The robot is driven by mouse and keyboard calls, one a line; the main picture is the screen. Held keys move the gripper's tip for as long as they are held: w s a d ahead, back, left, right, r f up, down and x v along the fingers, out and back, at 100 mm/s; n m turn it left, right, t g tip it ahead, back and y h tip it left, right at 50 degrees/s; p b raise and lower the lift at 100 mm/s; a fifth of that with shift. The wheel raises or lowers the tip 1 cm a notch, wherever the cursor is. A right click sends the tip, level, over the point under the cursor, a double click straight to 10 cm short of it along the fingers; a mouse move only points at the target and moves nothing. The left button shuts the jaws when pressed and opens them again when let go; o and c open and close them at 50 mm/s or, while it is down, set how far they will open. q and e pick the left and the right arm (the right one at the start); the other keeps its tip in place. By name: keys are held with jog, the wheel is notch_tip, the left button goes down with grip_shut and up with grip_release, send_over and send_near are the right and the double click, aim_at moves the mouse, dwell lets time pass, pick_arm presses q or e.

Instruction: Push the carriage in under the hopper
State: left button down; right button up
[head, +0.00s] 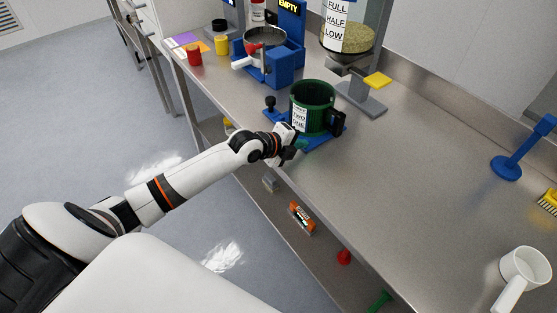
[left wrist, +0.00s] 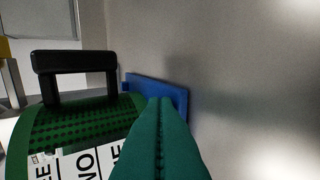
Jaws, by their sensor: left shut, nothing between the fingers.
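The blue carriage (head: 322,138) lies on the steel bench and carries a green perforated vessel (head: 313,106) with a white label and a black handle. The hopper (head: 347,42), clear with a level label and grainy contents, hangs on a grey stand behind the carriage, up and to the right. The carriage is in front of the stand's foot, not under the hopper. My left gripper (head: 301,146) is shut and empty at the carriage's near side. In the left wrist view its green fingers (left wrist: 157,140) are together, beside the vessel (left wrist: 75,125), with blue carriage (left wrist: 160,88) behind. Touching cannot be told.
A blue machine (head: 280,65) with a pan stands behind left, near red (head: 194,55) and yellow (head: 221,45) containers. The bench between is clear. Loose items lie on the lower shelf.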

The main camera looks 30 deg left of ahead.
aim_at(325, 129)
pick_arm(q)
jog(key=w+d+b, duration=0.1)
jog(key=w, duration=0.2)
jog(key=w+d+b, duration=0.1)
jog(key=w+b, duration=0.1)
jog(key=w, duration=0.1)
jog(key=w+d+b, duration=0.1)
jog(key=w, duration=0.2)
jog(key=shift+d+f, duration=0.2)
jog(key=shift+d, duration=0.15)
jog(key=shift+w+d+b, duration=0.15)
jog(key=shift+w+b, duration=0.15)
jog(key=shift+w, duration=0.05)
jog(key=shift+r, duration=0.2)
